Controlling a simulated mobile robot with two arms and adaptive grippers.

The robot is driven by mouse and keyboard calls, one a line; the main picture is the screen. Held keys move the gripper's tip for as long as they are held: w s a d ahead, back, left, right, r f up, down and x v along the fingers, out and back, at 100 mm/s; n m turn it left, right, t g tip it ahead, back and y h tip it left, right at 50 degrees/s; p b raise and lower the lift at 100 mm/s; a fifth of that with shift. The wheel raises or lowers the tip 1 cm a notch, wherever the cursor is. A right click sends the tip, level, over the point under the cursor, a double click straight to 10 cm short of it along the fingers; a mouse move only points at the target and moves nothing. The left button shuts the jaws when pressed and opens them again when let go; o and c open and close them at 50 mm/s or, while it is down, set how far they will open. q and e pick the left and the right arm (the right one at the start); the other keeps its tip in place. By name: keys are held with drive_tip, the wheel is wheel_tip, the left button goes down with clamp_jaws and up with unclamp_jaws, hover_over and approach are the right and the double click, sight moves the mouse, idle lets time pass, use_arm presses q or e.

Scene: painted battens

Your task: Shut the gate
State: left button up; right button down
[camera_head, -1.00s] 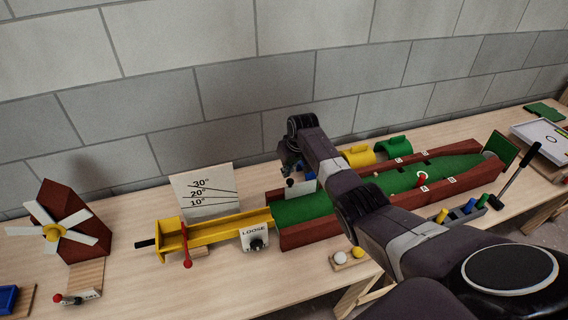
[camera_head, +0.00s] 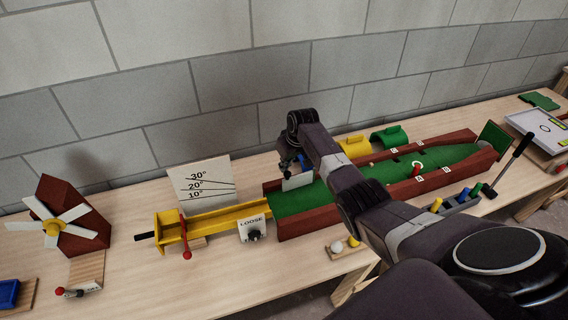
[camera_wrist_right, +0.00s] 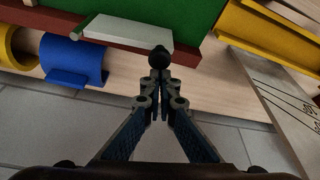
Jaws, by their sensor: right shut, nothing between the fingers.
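The gate looks to be the pale plate (camera_head: 298,182) at the left end of the green lane (camera_head: 340,188). In the right wrist view the pale plate (camera_wrist_right: 128,33) lies across the lane's red-brown side wall, with a green rod at one end. My right gripper (camera_head: 290,166) is over that wall beside the plate, partly hidden by my own arm. In the wrist view its fingers (camera_wrist_right: 160,76) are shut and empty. A black ball knob (camera_wrist_right: 160,57) is right at the fingertips; I cannot tell whether they touch it. My left gripper is out of view.
A yellow chute (camera_head: 225,216) and a "LOOSE" dial (camera_head: 253,229) adjoin the lane's left end. An angle board (camera_head: 200,183) stands behind. Yellow (camera_head: 354,146) and green (camera_head: 390,137) arches stand behind the lane. A windmill (camera_head: 66,220) is at the left. Front bench has free room.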

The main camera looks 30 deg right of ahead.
drive_tip(key=shift+s+a+r+n+y+p, duration=0.15)
drive_tip(key=shift+s+n+y+p, duration=0.15)
drive_tip(key=shift+s+n+p, duration=0.6)
drive_tip(key=s+d+n+g+y+b, duration=0.2)
drive_tip(key=s+d+n, duration=0.5)
drive_tip(key=s+n, duration=0.4)
drive_tip(key=shift+s+f+y+b, duration=0.2)
drive_tip(key=shift+s+y+b, duration=0.3)
drive_tip(key=shift+s+b, duration=0.1)
